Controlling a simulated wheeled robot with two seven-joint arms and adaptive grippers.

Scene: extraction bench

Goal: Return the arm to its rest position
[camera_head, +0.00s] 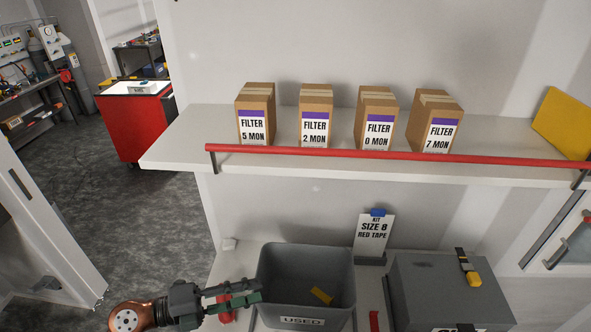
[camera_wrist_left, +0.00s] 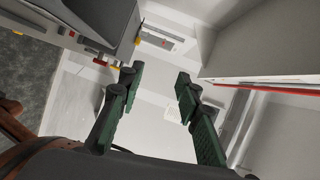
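My left arm comes in at the lower left of the head view. Its left gripper (camera_head: 252,292) is beside the left wall of the grey USED bin (camera_head: 305,258), with its fingers pointing right. In the left wrist view the left gripper (camera_wrist_left: 157,83) has its two green fingers wide apart and nothing between them. From the head view I cannot tell whether the fingers touch the bin. My right gripper is in neither view.
Several FILTER boxes (camera_head: 316,116) stand on the shelf behind a red rail (camera_head: 390,154). The bin holds a yellow piece (camera_head: 321,295). A KIT sign (camera_head: 374,237) and a grey case (camera_head: 450,290) are to its right. Open floor (camera_head: 150,210) lies left of the bench.

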